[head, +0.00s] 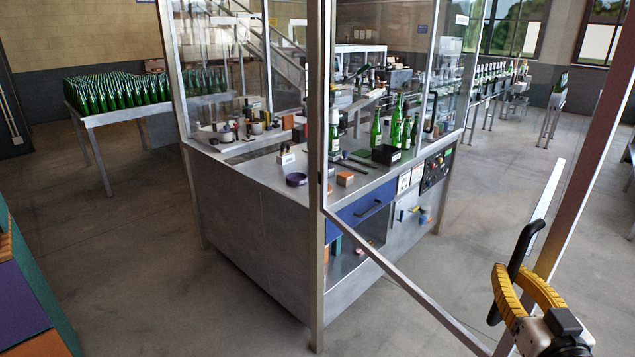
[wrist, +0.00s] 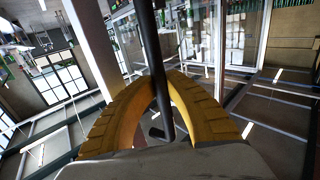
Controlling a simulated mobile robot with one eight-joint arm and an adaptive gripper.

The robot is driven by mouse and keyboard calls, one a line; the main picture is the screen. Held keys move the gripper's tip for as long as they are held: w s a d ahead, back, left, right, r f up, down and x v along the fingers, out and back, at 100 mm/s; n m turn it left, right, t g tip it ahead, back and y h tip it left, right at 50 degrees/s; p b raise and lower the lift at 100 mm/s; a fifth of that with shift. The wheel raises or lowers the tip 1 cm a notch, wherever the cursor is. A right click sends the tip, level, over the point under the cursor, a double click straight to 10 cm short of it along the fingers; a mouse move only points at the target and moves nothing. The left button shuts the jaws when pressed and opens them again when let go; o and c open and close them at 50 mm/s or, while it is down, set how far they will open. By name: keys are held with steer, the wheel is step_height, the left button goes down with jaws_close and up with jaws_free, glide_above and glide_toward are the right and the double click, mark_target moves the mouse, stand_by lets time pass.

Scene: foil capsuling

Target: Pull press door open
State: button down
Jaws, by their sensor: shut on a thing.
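The press door is a clear panel in a grey metal frame (head: 400,279). It stands swung out from the press enclosure's corner post (head: 318,262), toward the right and the camera. Its black bar handle (head: 521,243) is on the outer upright at the lower right. My gripper (head: 515,276), with yellow ribbed fingers, is shut around the handle. In the wrist view, the black handle (wrist: 158,60) runs between the yellow fingers of my gripper (wrist: 167,82). The handle's part inside the grip is partly hidden.
A blue drawer (head: 366,208) faces the doorway. A table of bottles (head: 118,92) stands back left. Floor near the doorway is clear.

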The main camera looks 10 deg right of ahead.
mark_target(533, 229)
steer(key=shift+d, duration=0.1)
steer(key=c, duration=1.5)
jaws_free()
steer(key=shift+s, duration=0.15)
steer(key=shift+c, duration=0.2)
steer(key=shift+o, duration=0.8)
steer(key=shift+s+d, duration=0.15)
steer(key=shift+r, duration=0.15)
steer(key=shift+r, duration=4.95)
